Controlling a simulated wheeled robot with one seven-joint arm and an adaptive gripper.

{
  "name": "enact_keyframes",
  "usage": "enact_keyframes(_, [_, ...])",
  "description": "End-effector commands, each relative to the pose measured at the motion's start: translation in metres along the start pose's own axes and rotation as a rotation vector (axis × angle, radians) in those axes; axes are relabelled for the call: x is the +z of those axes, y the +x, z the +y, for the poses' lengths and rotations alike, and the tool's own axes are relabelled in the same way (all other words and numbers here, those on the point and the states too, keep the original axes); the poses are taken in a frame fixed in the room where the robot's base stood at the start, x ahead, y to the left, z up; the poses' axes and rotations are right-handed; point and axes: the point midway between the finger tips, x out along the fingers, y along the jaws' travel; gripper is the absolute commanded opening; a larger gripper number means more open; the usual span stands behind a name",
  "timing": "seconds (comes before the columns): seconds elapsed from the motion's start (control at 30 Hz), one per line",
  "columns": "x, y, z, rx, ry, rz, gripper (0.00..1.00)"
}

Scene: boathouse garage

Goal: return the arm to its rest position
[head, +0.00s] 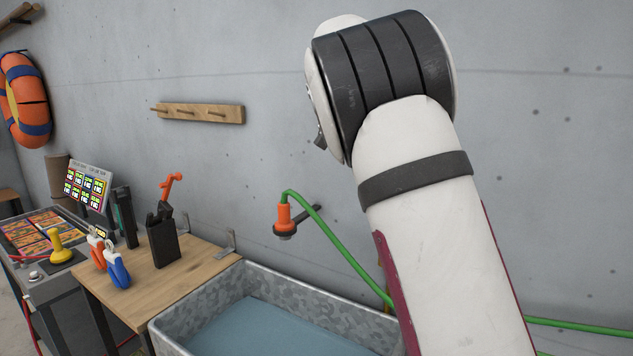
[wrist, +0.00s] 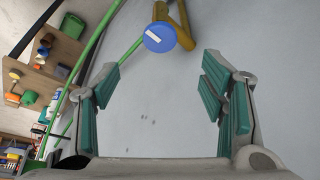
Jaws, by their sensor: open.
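My arm (head: 440,230) rises through the right half of the head view, its upper joint bent in front of the grey wall. My gripper is not visible in the head view. In the wrist view my gripper (wrist: 165,100) is open, with its teal-padded fingers wide apart. Only bare grey wall shows between the fingers, and nothing is held. A blue disc with a white bar (wrist: 160,37) and a yellow pipe (wrist: 184,25) show beyond the fingertips, apart from them.
A metal trough of water (head: 190,317) stands at lower centre, beside a wooden bench (head: 190,262) with tools. A green hose (head: 340,245) with an orange nozzle (head: 284,217) hangs on the wall. A peg rail (head: 200,113) and orange life ring (head: 22,100) are at left.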

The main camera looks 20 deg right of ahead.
Motion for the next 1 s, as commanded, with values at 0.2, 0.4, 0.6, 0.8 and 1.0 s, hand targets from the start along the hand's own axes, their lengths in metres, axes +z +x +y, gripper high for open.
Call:
enact_keyframes(0.2, [-0.002, -0.002, 0.008, -0.009, -0.028, -0.025, 0.65])
enact_keyframes(0.4, [0.001, -0.007, 0.051, -0.081, -0.227, -0.147, 0.65])
enact_keyframes(0.6, [0.021, -0.017, 0.110, -0.220, -0.516, -0.245, 0.65])
enact_keyframes(0.8, [0.051, -0.025, 0.175, -0.383, -0.810, -0.264, 0.65])
enact_keyframes(1.0, [0.086, -0.022, 0.243, -0.538, -1.108, -0.199, 0.65])
